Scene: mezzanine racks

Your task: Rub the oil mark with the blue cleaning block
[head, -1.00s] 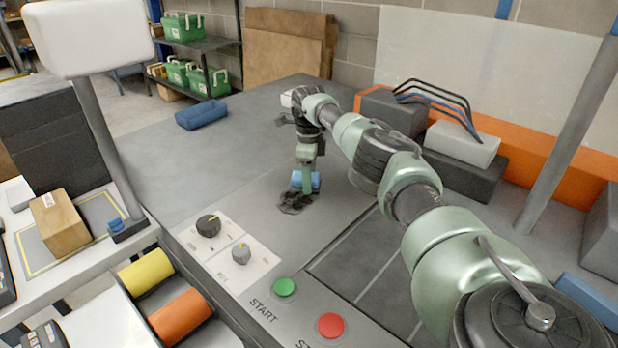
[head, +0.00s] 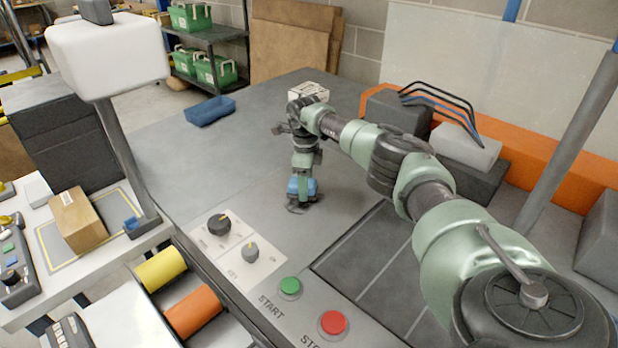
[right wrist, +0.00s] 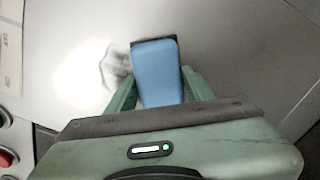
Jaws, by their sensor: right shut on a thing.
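My right gripper (head: 301,178) points down at the grey machine deck and is shut on the blue cleaning block (head: 309,187). In the right wrist view the block (right wrist: 155,75) stands between the two green fingers with a dark pad at its far end. The oil mark (head: 296,208) is a dark smudge on the deck under and around the block, partly hidden by it. In the right wrist view a grey part of the mark (right wrist: 117,68) shows just left of the block, beside a bright glare. Contact with the deck cannot be told for certain. My left gripper is not in view.
A panel with knobs (head: 238,250), a green start button (head: 289,287) and a red button (head: 333,323) lies in front of the mark. A blue tray (head: 210,111) and a small white box (head: 309,90) stand farther back. Dark blocks and an orange barrier (head: 545,155) bound the right.

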